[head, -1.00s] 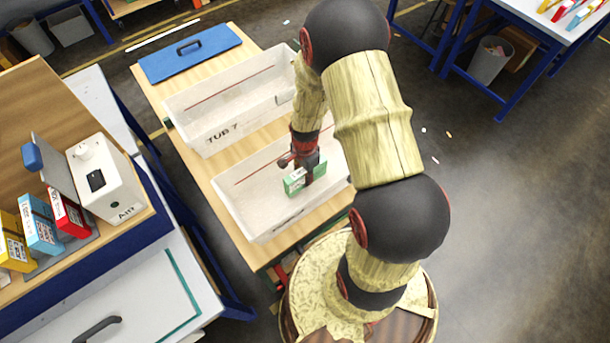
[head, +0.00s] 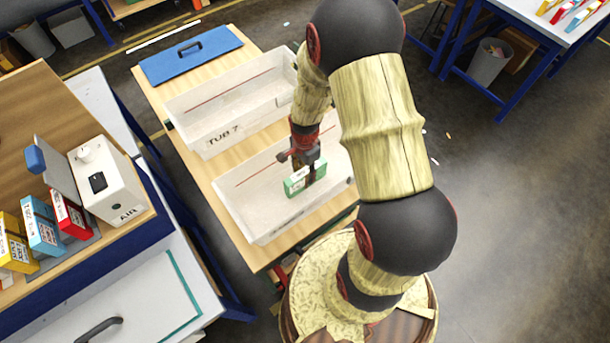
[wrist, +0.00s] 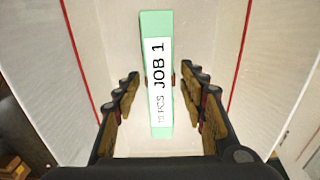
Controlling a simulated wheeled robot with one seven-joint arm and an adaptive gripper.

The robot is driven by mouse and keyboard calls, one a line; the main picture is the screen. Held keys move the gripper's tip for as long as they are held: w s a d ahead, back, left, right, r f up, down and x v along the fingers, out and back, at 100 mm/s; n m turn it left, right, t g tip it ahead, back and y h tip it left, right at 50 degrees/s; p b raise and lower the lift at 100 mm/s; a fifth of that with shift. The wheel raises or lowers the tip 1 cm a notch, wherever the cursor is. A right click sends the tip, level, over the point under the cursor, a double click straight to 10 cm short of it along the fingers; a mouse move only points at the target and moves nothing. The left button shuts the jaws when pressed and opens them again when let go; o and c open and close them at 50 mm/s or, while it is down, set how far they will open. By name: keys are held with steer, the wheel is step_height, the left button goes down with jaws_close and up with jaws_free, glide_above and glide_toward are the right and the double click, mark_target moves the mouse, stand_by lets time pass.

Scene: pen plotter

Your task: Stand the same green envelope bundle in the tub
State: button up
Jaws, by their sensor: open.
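The green envelope bundle (head: 297,182) stands on edge inside the nearer white tub (head: 243,216). In the wrist view the bundle (wrist: 156,75) shows its narrow upper face with a white label reading "JOB 1". My gripper (head: 308,173) is low in this tub at the bundle. In the wrist view the two fingers of my gripper (wrist: 160,97) are spread, one on each side of the bundle, with a visible gap on both sides. The bundle's lower part and the tub floor beneath it are partly hidden.
A second white tub marked "TUB 7" (head: 223,138) stands behind on the same wooden table (head: 167,97), with a blue lid (head: 190,53) beyond it. At left a bench holds a white device (head: 105,180) and coloured boxes (head: 42,226). The nearer tub's walls surround my gripper.

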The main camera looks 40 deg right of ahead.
step_height(320, 180, up, 8)
steer(key=shift+f+p, duration=0.1)
steer(key=shift+p, duration=0.4)
steer(key=s+a+r+n+t, duration=0.1)
steer(key=s+a+r+n, duration=0.2)
steer(key=r, duration=0.6)
steer(key=a+r+n+t, duration=0.25)
steer(key=r+n, duration=0.25)
steer(key=r, duration=0.3)
steer(key=s+a+r+n+t, duration=0.15)
steer(key=a+r+n, duration=0.25)
steer(key=r, duration=0.5)
steer(key=s+a+r+n, duration=0.2)
steer(key=s+r+n, duration=0.3)
steer(key=s, duration=0.3)
steer(key=shift+a+r+n+t, duration=0.25)
steer(key=shift+r+n+t, duration=0.05)
steer(key=shift+r, duration=0.1)
steer(key=shift+f, duration=0.1)
